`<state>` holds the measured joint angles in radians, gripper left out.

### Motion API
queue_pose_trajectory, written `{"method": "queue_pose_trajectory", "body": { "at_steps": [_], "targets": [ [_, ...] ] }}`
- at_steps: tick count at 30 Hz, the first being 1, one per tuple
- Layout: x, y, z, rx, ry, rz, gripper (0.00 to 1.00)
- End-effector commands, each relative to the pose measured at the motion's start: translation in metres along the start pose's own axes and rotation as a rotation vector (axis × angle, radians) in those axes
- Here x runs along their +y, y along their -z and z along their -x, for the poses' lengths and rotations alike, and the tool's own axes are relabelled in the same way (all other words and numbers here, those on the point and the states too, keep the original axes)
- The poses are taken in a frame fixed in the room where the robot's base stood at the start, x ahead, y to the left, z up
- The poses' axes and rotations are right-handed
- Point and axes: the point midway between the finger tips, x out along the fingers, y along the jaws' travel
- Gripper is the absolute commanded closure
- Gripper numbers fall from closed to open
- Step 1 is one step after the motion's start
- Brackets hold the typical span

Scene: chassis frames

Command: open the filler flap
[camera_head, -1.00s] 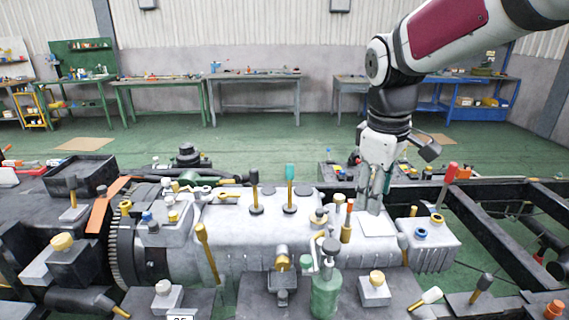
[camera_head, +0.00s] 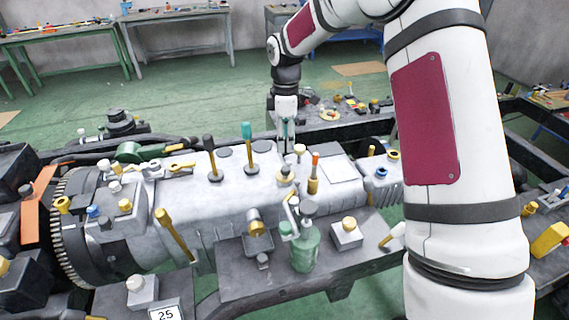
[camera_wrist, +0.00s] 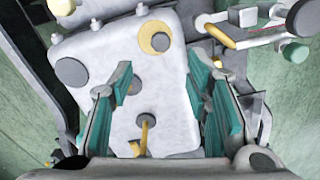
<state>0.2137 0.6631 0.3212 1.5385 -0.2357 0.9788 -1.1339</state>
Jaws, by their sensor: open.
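The pale grey engine block (camera_head: 232,200) lies across the head view. A flat white square plate (camera_head: 340,168) lies on its right part and may be the filler flap; I cannot tell for sure. My gripper (camera_head: 286,142) points down behind the block's top, left of that plate. In the wrist view my gripper (camera_wrist: 166,78) is open and empty, its teal-padded fingers spread above the pale casing. Between and below the fingers are a grey round knob (camera_wrist: 134,86) and a yellow lever (camera_wrist: 145,132). A yellow ring with a grey centre (camera_wrist: 158,39) lies ahead of the fingers.
Upright handles with black (camera_head: 211,158) and teal (camera_head: 248,148) tops stand on the block left of my gripper. An orange-topped handle (camera_head: 314,172) and a green bottle (camera_head: 305,250) stand in front. A dark frame surrounds the block. Green floor lies open behind.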

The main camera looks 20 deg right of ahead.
Motion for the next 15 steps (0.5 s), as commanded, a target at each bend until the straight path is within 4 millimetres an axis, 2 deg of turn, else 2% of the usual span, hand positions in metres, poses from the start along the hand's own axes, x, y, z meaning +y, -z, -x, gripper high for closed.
{"method": "queue_pose_trajectory", "body": {
  "at_steps": [9, 15],
  "targets": [
    [-0.002, -0.001, -0.063, -0.001, 0.004, -0.001, 0.56],
    [-0.001, 0.000, -0.090, -0.001, 0.001, 0.000, 0.56]
  ]
}}
